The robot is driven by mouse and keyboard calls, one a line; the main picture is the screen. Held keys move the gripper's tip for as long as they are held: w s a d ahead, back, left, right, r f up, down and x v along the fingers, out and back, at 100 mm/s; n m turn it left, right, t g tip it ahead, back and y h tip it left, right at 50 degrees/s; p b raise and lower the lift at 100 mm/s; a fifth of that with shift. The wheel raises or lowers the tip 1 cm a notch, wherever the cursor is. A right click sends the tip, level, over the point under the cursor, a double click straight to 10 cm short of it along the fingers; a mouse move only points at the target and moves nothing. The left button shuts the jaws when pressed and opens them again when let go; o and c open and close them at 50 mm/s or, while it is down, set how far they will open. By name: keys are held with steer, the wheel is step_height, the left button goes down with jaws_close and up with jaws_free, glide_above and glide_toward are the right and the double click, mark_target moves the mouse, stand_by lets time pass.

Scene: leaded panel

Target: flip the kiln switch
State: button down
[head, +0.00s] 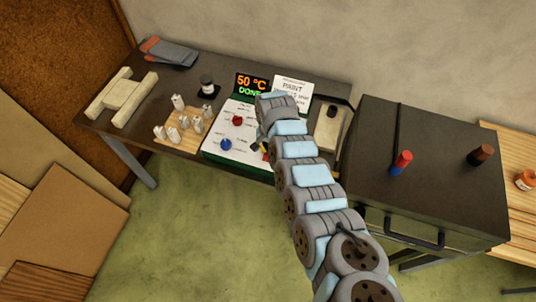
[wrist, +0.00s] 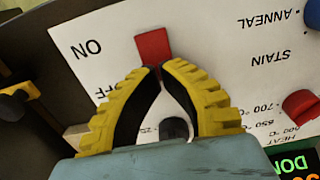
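The kiln switch is a red lever (wrist: 153,46) on the white control panel (wrist: 215,40), just beyond my fingertips in the wrist view. My gripper (wrist: 157,69) has its yellow and black fingertips drawn together at the lever's near end, with a bowed gap behind them. I cannot tell whether the tips touch the lever. The visible red part is level with the word ON; OFF is partly hidden by a finger. In the head view, the panel (head: 212,148) lies on the dark bench, my arm hides its right side, and the display (head: 251,84) reads 50 °C DONE.
A red knob (head: 237,120) and a blue knob (head: 225,145) are on the panel. A board with small white pieces (head: 178,138) is left of it. A dark kiln box (head: 440,135) with red-blue and brown cylinders on top stands to the right of my arm.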

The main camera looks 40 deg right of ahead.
steer(key=shift+f, duration=0.4)
stand_by(0.4)
step_height(320, 180, up, 5)
steer(key=p, duration=0.4)
steer(key=shift+p, duration=0.35)
steer(key=shift+r+p, duration=0.8)
steer(key=shift+r, duration=0.25)
steer(key=shift+f, duration=0.1)
